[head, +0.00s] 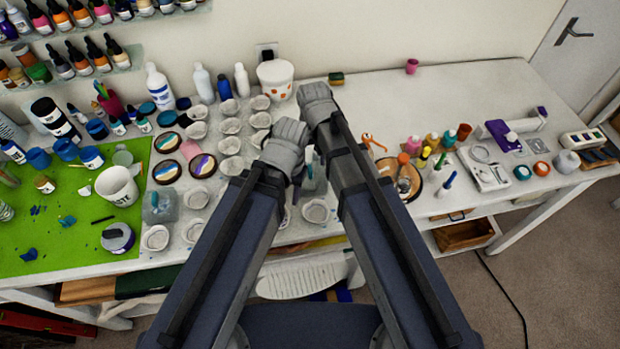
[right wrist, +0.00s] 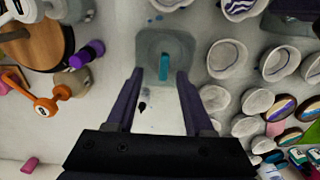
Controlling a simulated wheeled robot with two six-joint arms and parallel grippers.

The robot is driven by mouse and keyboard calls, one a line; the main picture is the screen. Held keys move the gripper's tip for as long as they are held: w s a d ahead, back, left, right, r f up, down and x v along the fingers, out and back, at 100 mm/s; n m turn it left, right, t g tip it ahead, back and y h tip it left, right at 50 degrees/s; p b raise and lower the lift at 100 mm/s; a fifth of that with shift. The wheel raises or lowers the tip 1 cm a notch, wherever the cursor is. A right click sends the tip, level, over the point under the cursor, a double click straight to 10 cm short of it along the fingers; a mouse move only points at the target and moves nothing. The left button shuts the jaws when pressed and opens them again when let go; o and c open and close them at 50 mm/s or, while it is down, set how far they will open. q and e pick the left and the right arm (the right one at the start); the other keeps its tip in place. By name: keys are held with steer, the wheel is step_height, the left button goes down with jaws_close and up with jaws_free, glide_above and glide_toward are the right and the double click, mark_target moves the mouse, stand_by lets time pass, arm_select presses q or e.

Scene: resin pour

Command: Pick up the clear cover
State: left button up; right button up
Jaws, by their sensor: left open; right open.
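A clear, squarish cover (right wrist: 150,45) with a small teal piece inside it lies on the white table in the right wrist view. It sits just ahead of my right gripper (right wrist: 160,76), whose two dark fingers are apart with nothing held between them. In the head view, a similar clear block (head: 316,182) shows partly between my two arms. Another clear block (head: 160,207) stands on the left, by the green mat. My right gripper (head: 318,98) is above the back middle of the table. My left gripper (head: 285,148) is beside and below it; its fingertips are hidden.
Several white cups (head: 230,145) crowd the table left of my grippers. Round coasters (head: 168,143) and a green mat (head: 60,240) with a white bucket (head: 117,186) lie further left. Bottles, a round wooden board (head: 405,186) and tools are on the right.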

mark_target(310, 170)
arm_select(q)
steer(key=shift+f, duration=0.1)
arm_select(e)
steer(key=shift+f, duration=0.1)
arm_select(q)
step_height(310, 170, down, 5)
steer(key=b, duration=0.5)
arm_select(e)
steer(key=f, duration=0.5)
steer(key=shift+w+a, duration=0.1)
steer(key=shift+a, duration=0.3)
jaws_close()
